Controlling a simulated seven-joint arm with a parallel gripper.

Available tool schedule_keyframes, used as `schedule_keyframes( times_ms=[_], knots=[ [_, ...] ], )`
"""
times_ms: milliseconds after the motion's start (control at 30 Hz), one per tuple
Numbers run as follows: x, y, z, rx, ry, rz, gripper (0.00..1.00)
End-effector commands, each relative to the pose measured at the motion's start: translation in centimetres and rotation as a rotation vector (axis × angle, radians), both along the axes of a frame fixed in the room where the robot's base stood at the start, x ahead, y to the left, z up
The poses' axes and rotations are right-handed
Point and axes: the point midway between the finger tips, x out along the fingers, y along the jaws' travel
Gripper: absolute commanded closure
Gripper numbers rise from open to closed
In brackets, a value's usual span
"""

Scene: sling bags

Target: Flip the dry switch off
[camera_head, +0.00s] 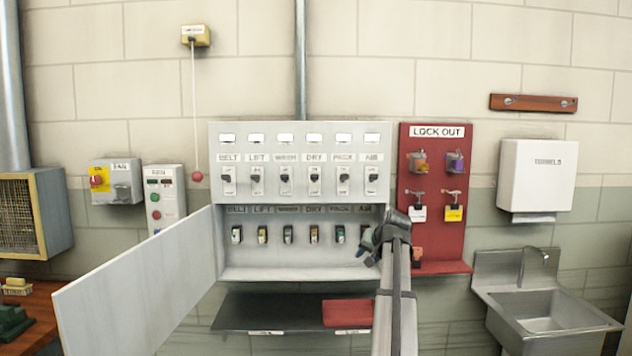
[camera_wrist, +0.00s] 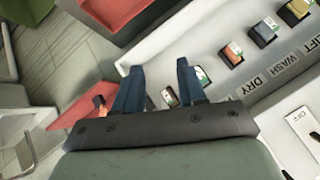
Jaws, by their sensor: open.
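The dry switch (camera_head: 315,180) sits under a DRY label in the upper row of the white panel (camera_head: 300,138). Its lever position is too small to tell. A lower DRY position holds a small dark block with an orange face (camera_head: 314,234). My gripper (camera_head: 372,240) is in front of the lower row's right end, right of and below the dry switch.
The open panel door (camera_head: 140,285) swings out at the left. A red lockout board (camera_head: 436,150) with hanging locks and tags is close on the right. A shelf (camera_head: 270,312) with a red item is below. A sink (camera_head: 540,305) stands at the lower right.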

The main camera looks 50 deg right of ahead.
Motion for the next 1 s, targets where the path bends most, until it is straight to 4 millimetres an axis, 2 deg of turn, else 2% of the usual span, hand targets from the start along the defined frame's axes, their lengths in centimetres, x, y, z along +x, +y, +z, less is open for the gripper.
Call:
schedule_keyframes(
  times_ms=[33,100,267,433,500,600,733,900,1000],
  knots=[
    [0.0,-0.9,3.0,-0.002,-0.035,-0.01,0.6],
    [0.0,-1.3,6.4,0.008,-0.085,-0.02,0.6],
    [0.5,-1.6,13.3,0.042,-0.191,-0.031,0.6],
    [2.3,-0.9,20.5,0.129,-0.314,-0.025,0.6],
    [3.5,-0.9,23.5,0.213,-0.381,-0.023,0.6],
    [5.2,-0.8,25.3,0.371,-0.458,-0.03,0.6],
    [6.3,0.3,27.1,0.578,-0.536,-0.048,0.6],
    [6.6,1.9,27.9,0.812,-0.582,-0.106,0.6],
    [6.6,2.1,27.8,0.897,-0.581,-0.16,0.6]
  ],
)
